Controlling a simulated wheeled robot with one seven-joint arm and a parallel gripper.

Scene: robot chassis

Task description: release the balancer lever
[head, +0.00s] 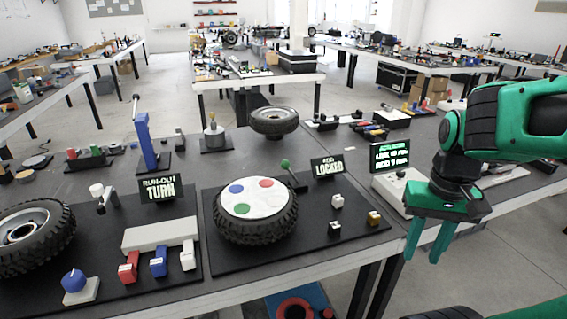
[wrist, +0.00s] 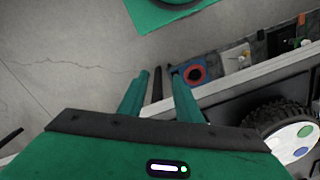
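The lever (head: 293,176) with a green ball knob stands behind the right side of a tyre in the head view, tilted to the left. A sign (head: 328,167) reading "LOCKED" stands just right of it. The tyre (head: 256,228) lies flat on a black mat and carries a white disc with coloured spots. My gripper (head: 428,248) hangs at the right, beyond the mat's right edge, well away from the lever. Its two green fingers point down, apart and empty; they also show in the wrist view (wrist: 158,88). The lever is not visible in the wrist view.
Small blocks with white (head: 337,201) and yellow (head: 374,218) tops stand right of the tyre. A "TURN" station (head: 162,188) with coloured switches and another tyre (head: 30,235) fills the left.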

